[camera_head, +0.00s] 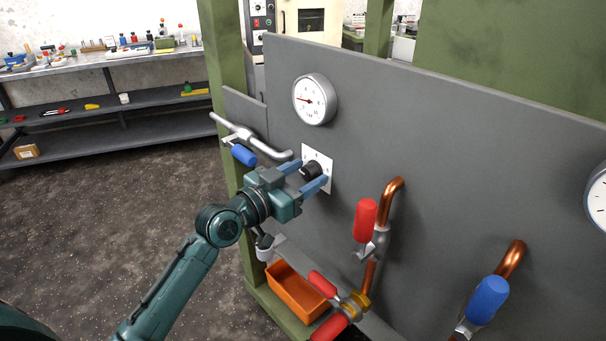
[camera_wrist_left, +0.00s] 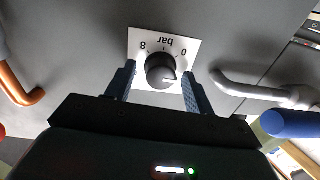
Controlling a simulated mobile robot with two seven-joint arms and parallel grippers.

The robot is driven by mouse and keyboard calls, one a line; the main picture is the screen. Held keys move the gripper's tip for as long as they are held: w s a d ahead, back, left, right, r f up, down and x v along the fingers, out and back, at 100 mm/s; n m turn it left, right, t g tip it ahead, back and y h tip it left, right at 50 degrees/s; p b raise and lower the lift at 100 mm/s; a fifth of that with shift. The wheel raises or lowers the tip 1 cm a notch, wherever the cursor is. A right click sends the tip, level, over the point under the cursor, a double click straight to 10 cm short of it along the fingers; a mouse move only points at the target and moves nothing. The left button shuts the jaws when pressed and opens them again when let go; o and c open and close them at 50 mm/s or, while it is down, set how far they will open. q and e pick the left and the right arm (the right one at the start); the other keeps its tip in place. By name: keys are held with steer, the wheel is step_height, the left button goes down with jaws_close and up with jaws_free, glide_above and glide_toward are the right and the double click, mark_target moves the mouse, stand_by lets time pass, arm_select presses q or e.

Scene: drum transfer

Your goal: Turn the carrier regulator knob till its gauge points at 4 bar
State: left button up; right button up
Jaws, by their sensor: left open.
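The regulator knob (camera_head: 311,170) is black and round, on a white scale plate (camera_head: 326,163) on the grey panel. In the left wrist view the knob (camera_wrist_left: 158,68) has a light pointer mark toward the right, and the upside-down plate (camera_wrist_left: 184,42) reads "bar", 0 and 8. The round white gauge (camera_head: 315,99) is above the knob; its red needle points left, its figures too small to read surely. My left gripper (camera_head: 307,173) is open, its blue fingers on either side of the knob. I cannot tell whether they touch it. My right gripper is not in view.
A grey pipe with a blue-handled valve (camera_head: 243,155) is close left of my gripper. Copper pipes with a red handle (camera_head: 365,219) and a blue handle (camera_head: 487,300) stand out on the right. An orange bin (camera_head: 297,291) is below. A second gauge (camera_head: 597,198) is at the right edge.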

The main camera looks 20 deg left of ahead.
arm_select(q)
steer(key=c, duration=1)
steer(key=shift+o, duration=0.2)
